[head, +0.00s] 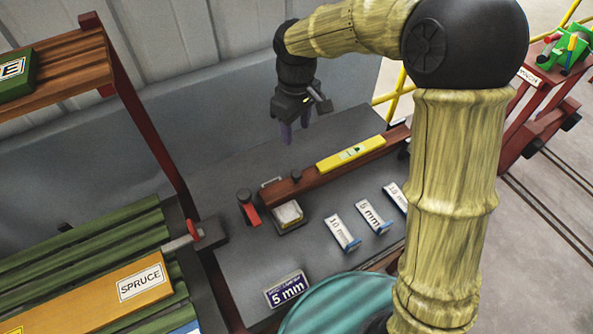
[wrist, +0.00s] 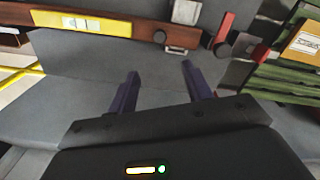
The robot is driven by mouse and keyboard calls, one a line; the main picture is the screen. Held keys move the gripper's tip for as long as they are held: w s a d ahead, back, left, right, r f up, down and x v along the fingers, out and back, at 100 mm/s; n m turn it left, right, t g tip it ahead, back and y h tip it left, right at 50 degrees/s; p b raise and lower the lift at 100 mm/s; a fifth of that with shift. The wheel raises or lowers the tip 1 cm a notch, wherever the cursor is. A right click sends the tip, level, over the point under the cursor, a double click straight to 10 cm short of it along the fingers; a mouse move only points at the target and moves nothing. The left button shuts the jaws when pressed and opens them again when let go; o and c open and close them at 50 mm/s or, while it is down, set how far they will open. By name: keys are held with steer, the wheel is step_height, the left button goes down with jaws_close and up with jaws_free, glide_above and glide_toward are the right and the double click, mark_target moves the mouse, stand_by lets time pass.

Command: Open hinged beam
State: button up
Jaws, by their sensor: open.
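The hinged beam (head: 312,181) is a brown wooden bar lying level over the grey table, with a yellow spirit level (head: 351,153) on it. A small metal handle (head: 271,182) stands near its left end, next to a black knob (head: 296,176). In the wrist view the beam (wrist: 144,29) crosses the top, with its handle (wrist: 176,49) beyond my fingers. My gripper (head: 296,135) is open and empty, above the table behind the beam and apart from it. Its two purple fingers (wrist: 158,82) are spread in the wrist view.
A red clamp lever with a black knob (head: 248,207) stands by the beam's left end, and a pale block (head: 288,214) sits just in front. Labelled gauges (head: 342,233) and a 5 mm sign (head: 286,289) lie nearer. A rack of green boards (head: 85,245) stands left.

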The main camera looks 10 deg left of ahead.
mark_target(296, 173)
step_height(296, 173, down, 18)
steer(key=shift+r+p, duration=0.25)
steer(key=shift+p, duration=0.1)
stand_by(0.4)
steer(key=shift+r, duration=0.1)
jaws_close()
